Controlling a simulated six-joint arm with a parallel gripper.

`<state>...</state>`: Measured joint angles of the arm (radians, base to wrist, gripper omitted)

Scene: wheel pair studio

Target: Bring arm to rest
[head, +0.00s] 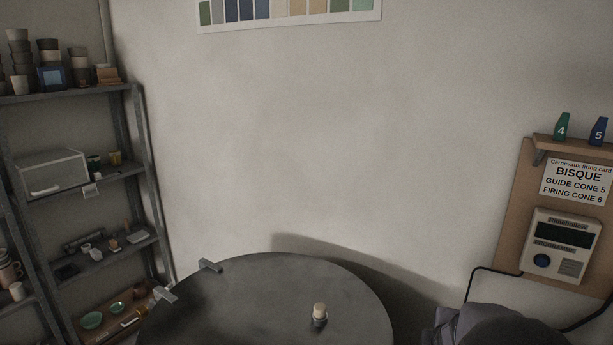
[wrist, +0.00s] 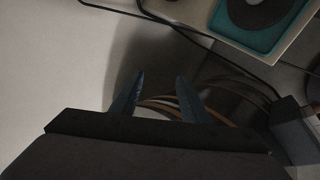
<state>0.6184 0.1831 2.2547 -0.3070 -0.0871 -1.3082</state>
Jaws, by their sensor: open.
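My gripper (wrist: 158,79) shows in the wrist view, its two dark blue-grey fingers apart and nothing between them. It is open and empty. Behind the fingers are a pale wall or panel, dark shadow and several curved brownish bands that I cannot identify. In the head view I cannot make out the gripper. A dark grey shape (head: 490,328) at the bottom right edge there is too cut off to name.
A dark round top (head: 270,295) with a small pale-capped plug (head: 320,314) fills the head view's lower middle. A loaded shelf (head: 75,181) stands left; a controller (head: 560,251) hangs right. The wrist view shows a teal tray (wrist: 228,22) and dark cables.

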